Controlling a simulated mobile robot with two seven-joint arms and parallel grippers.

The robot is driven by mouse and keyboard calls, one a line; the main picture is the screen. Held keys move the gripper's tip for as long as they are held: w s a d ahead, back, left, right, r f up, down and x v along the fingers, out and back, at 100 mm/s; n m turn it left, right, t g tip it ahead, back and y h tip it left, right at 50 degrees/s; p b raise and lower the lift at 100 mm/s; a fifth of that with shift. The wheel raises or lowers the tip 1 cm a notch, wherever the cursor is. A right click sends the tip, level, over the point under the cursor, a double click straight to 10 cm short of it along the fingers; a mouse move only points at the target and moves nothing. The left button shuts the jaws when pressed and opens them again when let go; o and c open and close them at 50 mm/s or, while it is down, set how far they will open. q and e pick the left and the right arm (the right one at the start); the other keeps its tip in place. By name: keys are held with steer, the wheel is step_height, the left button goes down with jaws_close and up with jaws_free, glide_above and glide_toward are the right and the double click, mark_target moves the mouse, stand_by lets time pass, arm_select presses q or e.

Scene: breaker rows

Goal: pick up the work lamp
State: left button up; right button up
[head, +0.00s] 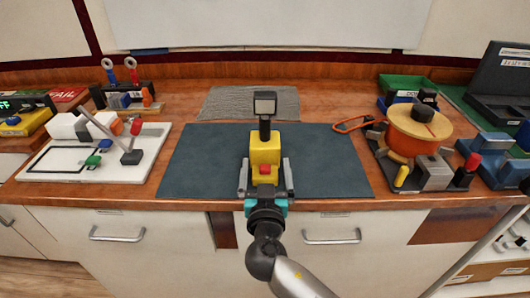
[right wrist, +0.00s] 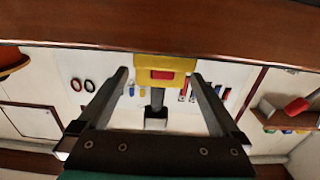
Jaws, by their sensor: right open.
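The work lamp (head: 265,146) has a yellow body with a red button, a dark neck and a grey-faced head. It stands upright on the dark mat (head: 335,165), near the middle of the bench. My right gripper (head: 266,168) is open, with one finger on each side of the lamp's yellow body and gaps showing. In the right wrist view the yellow body of the lamp (right wrist: 180,64) is between or just beyond the tips of my right gripper (right wrist: 158,76). My left gripper is not in view.
A white board with a lever (head: 130,158) lies to the left. An orange spool (head: 408,143) on a dark base and an orange loop (head: 350,126) are to the right. A grey ribbed mat (head: 230,103) lies behind the lamp. The dark mat is otherwise clear.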

mark_target(265, 157)
steer(key=shift+w+a+r, duration=0.1)
steer(key=shift+w+a, duration=0.05)
steer(key=shift+w, duration=2.25)
steer(key=c, duration=1.6)
